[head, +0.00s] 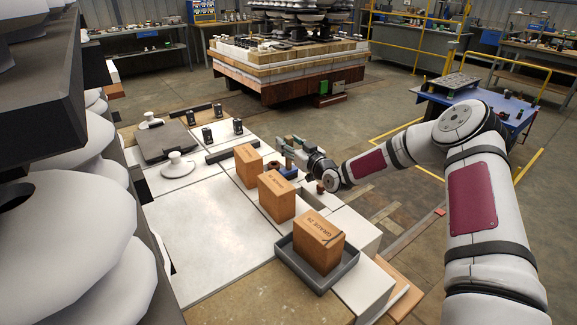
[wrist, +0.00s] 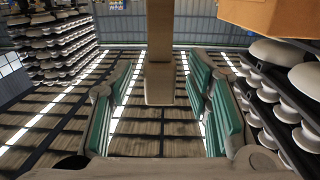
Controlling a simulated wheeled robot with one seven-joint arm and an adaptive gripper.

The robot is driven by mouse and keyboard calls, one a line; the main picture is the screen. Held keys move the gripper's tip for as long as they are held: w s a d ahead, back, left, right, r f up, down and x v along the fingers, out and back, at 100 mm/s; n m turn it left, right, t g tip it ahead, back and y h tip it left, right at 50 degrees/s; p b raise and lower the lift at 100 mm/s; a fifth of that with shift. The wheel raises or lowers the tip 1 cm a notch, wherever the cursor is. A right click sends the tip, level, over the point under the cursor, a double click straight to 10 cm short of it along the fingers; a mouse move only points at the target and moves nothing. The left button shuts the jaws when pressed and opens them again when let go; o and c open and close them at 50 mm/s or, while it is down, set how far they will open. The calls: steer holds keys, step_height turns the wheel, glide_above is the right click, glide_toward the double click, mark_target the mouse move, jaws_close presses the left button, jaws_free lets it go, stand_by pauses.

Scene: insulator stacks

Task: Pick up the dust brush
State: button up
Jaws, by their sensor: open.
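My gripper (head: 287,150) is open beside the far end of the row of wooden blocks in the head view. In the wrist view its two green-padded fingers (wrist: 160,95) stand apart. A tan, bar-like piece (wrist: 160,75) runs down from the top of the wrist view into the gap between the fingers, with space on both sides. It may be the dust brush's handle; I cannot tell for sure. No bristles can be made out. In the head view the gripper and blocks hide most of this spot.
Three wooden blocks (head: 276,196) stand close by; the nearest is in a grey tray (head: 347,279). A small blue item (head: 288,172) lies under the gripper. Several small black items (head: 207,135) and a white insulator (head: 177,165) stand beyond. White table top (head: 205,225) is bare at left.

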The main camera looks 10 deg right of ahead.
steer(key=shift+w+a, duration=0.1)
steer(key=shift+w, duration=0.25)
steer(key=shift+c, duration=0.6)
jaws_close()
steer(key=shift+r, duration=0.1)
